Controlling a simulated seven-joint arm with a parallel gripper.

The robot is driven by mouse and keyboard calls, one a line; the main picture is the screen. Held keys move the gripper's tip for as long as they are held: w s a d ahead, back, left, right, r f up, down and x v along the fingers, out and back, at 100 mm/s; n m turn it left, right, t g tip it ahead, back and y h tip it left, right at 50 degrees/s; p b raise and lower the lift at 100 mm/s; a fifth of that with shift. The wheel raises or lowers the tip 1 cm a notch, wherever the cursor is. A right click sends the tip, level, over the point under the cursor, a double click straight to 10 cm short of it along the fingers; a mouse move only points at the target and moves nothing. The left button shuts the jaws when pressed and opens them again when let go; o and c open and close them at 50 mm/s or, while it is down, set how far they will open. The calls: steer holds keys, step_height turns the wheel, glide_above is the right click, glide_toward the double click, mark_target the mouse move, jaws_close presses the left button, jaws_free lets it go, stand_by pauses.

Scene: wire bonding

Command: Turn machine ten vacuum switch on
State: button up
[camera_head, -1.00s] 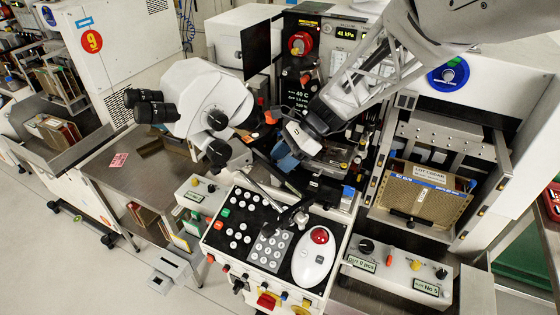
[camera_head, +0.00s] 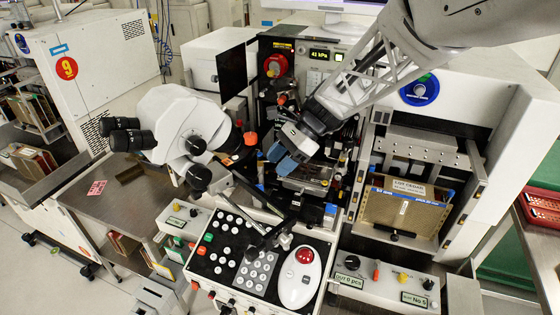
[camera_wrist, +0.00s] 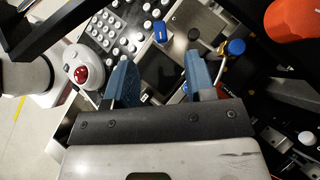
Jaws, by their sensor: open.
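I cannot tell which control is the vacuum switch, and no number ten shows. My gripper (camera_head: 281,158) hangs over the machine's work area, in front of this panel. In the wrist view my gripper (camera_wrist: 157,68) has its two blue fingers apart with nothing between them. The arm hides part of the panel to the right of the gauge.
A white microscope (camera_head: 180,125) stands left of my gripper. A keypad console (camera_head: 262,265) with a trackball (camera_head: 304,256) is in front. A magazine in a holder (camera_head: 405,208) is at right. A red "9" sign (camera_head: 67,68) marks the machine at left.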

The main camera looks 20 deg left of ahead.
mark_target(258, 186)
steer(key=m+t, duration=0.1)
steer(key=s+d+m+t+y, duration=0.1)
steer(key=m, duration=0.1)
steer(key=s+m+y, duration=0.1)
steer(key=shift+d+m+t, duration=0.2)
steer(key=shift+m+t, duration=0.1)
steer(key=shift+t, duration=0.1)
steer(key=shift+x, duration=3.9)
